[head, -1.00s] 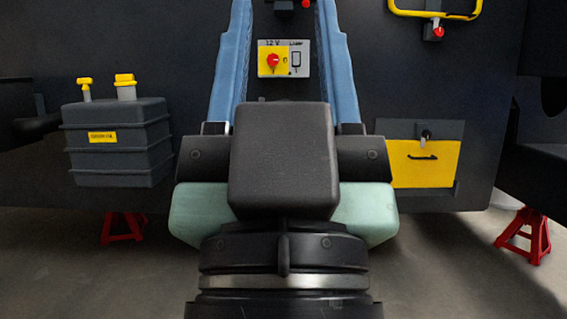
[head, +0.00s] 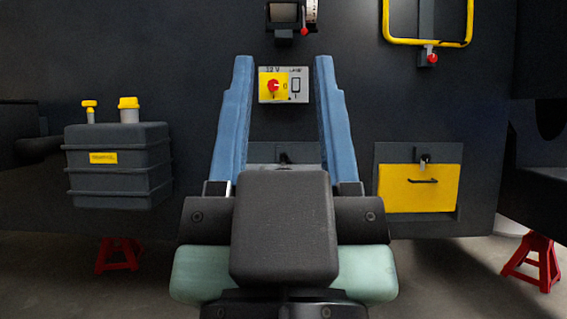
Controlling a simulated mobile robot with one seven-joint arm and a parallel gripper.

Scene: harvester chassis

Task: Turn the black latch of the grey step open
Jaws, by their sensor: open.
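The grey step (head: 258,153) shows only as a small piece between my gripper's two long blue fingers, low on the dark chassis wall. A dark part that looks like its black latch (head: 283,158) sits at its middle, just above my black wrist housing. The wrist hides the lower part of the step, so the latch's exact turn cannot be told. My gripper (head: 283,62) is open and empty, its fingers wide apart and pointing away from me on either side of the step and a switch panel. I cannot tell how far the fingertips are from the wall.
A switch panel (head: 284,85) with a red knob is above the step. A yellow compartment front (head: 420,188) with its own latch (head: 424,161) is at right. A yellow rail (head: 386,25) is above it. A dark tank (head: 118,165) stands left. Red stands (head: 119,254) are below.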

